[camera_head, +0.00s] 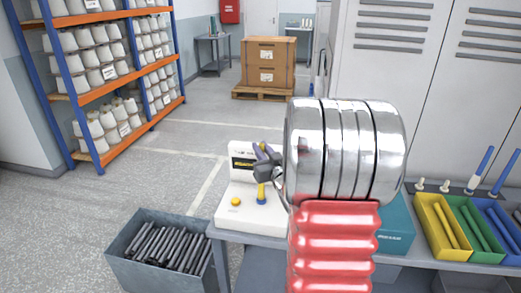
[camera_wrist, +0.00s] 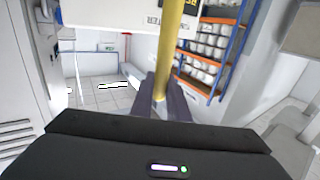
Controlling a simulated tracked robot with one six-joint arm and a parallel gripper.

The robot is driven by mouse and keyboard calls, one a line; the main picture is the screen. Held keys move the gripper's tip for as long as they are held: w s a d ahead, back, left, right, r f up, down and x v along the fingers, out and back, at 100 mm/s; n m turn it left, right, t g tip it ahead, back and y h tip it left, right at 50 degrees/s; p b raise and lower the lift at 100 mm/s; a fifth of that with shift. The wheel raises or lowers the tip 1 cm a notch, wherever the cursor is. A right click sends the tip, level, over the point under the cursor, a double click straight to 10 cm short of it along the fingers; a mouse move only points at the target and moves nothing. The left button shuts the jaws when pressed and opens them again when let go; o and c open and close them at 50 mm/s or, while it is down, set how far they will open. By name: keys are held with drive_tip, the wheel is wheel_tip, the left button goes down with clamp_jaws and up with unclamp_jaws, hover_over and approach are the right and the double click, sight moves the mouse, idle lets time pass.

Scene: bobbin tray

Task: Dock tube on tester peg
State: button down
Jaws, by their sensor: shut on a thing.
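My gripper (camera_head: 265,158) is over the white tester (camera_head: 228,212) on the bench, left of my arm. It is shut on a yellow tube (camera_head: 261,190), whose lower part shows below the fingers. In the wrist view the tube (camera_wrist: 174,50) runs up from between the fingertips (camera_wrist: 163,92) toward the white tester (camera_wrist: 110,14) at the top edge. The tube's lower end is close to a small blue piece on the tester. I cannot tell whether the tube is around the peg or just above it. The peg itself is not clearly visible.
A yellow knob (camera_head: 235,201) is on the tester, left of the tube. A grey bin (camera_head: 135,262) of dark tubes stands left of the bench. Yellow (camera_head: 425,215), green and blue bins with tubes stand at right. A teal box (camera_head: 397,228) is behind my arm.

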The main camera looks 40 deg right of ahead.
drive_tip(key=shift+f, duration=0.4)
drive_tip(key=c, duration=2)
unclamp_jaws()
drive_tip(key=v, duration=1.1)
